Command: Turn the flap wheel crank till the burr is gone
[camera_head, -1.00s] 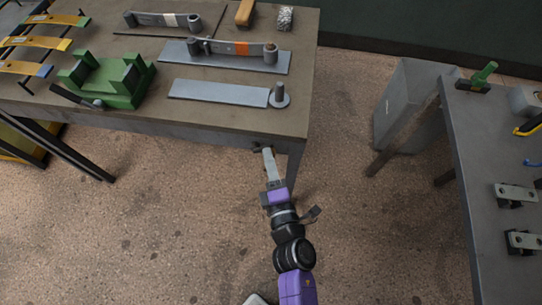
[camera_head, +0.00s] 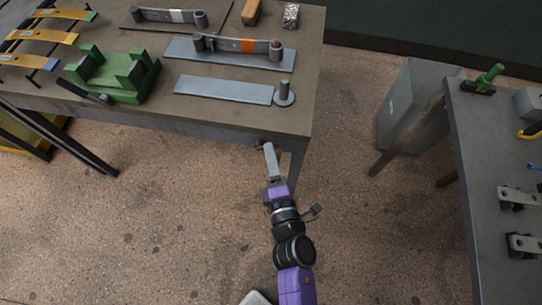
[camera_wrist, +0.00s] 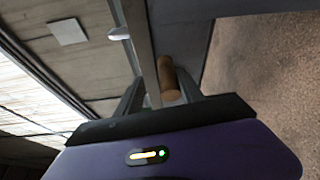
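My gripper (camera_head: 272,178) is at the near right corner of the left bench, just outside its front edge. A pale grey bar (camera_head: 271,158) runs from the gripper up to that edge. In the wrist view, a brown cylindrical handle (camera_wrist: 167,78), apparently the crank's, lies between my gripper's two dark fingers (camera_wrist: 160,88). The grey bar (camera_wrist: 142,40) passes along its left side. The finger contact is hidden, so I cannot tell whether they grip it. A small brown part (camera_head: 260,143) shows at the bench edge. No flap wheel or burr can be made out.
The left bench (camera_head: 230,120) carries a green vise (camera_head: 115,75), flat grey plates and leaf springs. Its leg (camera_head: 293,162) stands close to my gripper. A grey bin (camera_head: 410,100) and a second bench (camera_head: 490,150) stand at right. Floor between is clear.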

